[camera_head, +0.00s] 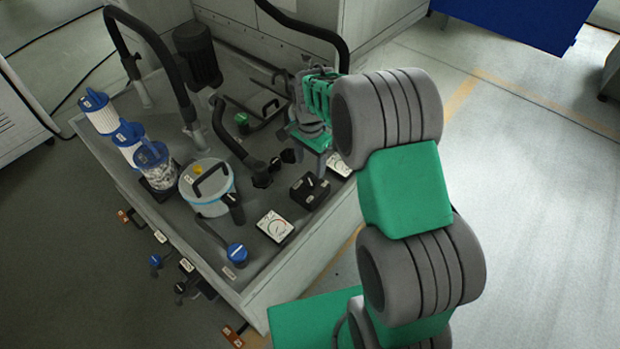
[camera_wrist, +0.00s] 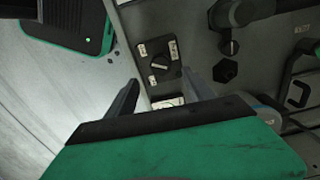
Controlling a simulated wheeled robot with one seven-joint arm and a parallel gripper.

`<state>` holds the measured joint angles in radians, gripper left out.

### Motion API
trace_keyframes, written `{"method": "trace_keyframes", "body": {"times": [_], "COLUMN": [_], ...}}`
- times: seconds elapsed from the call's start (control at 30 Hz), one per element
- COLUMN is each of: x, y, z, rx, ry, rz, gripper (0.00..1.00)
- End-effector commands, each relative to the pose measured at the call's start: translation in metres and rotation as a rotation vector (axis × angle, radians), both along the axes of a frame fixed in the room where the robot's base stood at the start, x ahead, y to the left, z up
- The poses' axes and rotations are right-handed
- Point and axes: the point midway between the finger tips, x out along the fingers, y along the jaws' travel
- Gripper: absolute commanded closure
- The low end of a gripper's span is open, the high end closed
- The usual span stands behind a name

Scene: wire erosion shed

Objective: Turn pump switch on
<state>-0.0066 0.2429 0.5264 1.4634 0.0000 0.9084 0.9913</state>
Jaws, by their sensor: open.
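The pump switch looks to be a dark box with a black rotary knob (camera_wrist: 160,62) and small white labels, seen just past my fingertips in the wrist view. The label text is too small to read. In the head view, a dark box that seems to be this switch (camera_head: 310,191) stands near the right edge of the bench. My gripper (camera_head: 306,156) hangs over the bench, a little behind that box. In the wrist view my gripper (camera_wrist: 160,78) is open, with the knob lying between the lines of its two fingers. No contact with the knob is visible.
White dial gauges (camera_head: 275,226) sit close to the box. A round lidded canister (camera_head: 208,187), blue-capped filters (camera_head: 153,163) and thick black hoses (camera_head: 238,142) crowd the bench. A green-edged dark device (camera_wrist: 82,28) is left of the switch in the wrist view. Open floor lies right.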

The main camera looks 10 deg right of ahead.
Motion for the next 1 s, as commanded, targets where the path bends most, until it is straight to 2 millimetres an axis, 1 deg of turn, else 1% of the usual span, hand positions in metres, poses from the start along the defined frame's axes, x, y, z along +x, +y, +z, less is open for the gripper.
{"method": "trace_keyframes", "body": {"times": [0.17,0.3,0.4,0.5,0.77,1.0], "x": [0.001,0.001,0.001,0.001,0.002,0.002], "y": [0.0,-0.001,-0.001,-0.001,-0.001,-0.001], "z": [-0.023,-0.051,-0.067,-0.077,-0.079,-0.079], "rx": [0.0,0.0,0.0,0.001,0.0,0.0], "ry": [0.006,0.005,0.004,0.003,0.0,0.0], "rz": [-0.013,-0.012,-0.012,-0.012,-0.011,-0.011], "gripper": [0.39,0.39,0.39,0.39,0.39,0.58]}}
